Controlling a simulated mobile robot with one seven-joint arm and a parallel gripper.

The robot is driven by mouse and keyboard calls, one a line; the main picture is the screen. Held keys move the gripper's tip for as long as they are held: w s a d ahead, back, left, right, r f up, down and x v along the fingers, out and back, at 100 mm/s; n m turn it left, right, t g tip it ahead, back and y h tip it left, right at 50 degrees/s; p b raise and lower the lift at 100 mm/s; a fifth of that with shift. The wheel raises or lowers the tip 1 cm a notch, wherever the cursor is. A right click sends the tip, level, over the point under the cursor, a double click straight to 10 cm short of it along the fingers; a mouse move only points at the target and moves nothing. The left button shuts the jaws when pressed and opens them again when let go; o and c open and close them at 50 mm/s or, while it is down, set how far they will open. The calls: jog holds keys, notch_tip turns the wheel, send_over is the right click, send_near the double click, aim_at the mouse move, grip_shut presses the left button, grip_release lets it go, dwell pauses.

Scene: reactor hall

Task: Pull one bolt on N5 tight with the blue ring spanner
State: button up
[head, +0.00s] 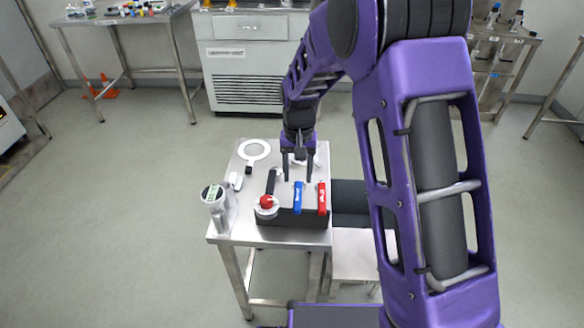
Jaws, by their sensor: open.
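A blue-handled tool (298,198), which looks like the blue ring spanner, rests on a dark block or rack (285,222) at the front of the small steel table (224,234). Its ring end is too small to make out. My gripper (297,179) points down over the table with its fingers spread. It is open and empty, just behind the blue tool's far end in the picture. I cannot tell its height above the tool. I cannot make out N5 or a bolt in this view.
A red-handled tool (322,198) is right beside the blue one. A red knob on a white round part (266,203) is left. A white ring-shaped magnifier (254,150) and a white cylindrical device (215,200) are on the table. Open floor lies left.

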aim_at(298, 193)
notch_tip(298, 193, down, 9)
jog(key=b, duration=0.5)
jog(key=shift+d+r, duration=0.1)
jog(key=shift+r, duration=0.1)
jog(key=shift+c, duration=0.3)
grip_shut()
jog(key=shift+r, duration=0.15)
dwell(0.6)
notch_tip(298, 193, up, 7)
jog(key=p, duration=0.4)
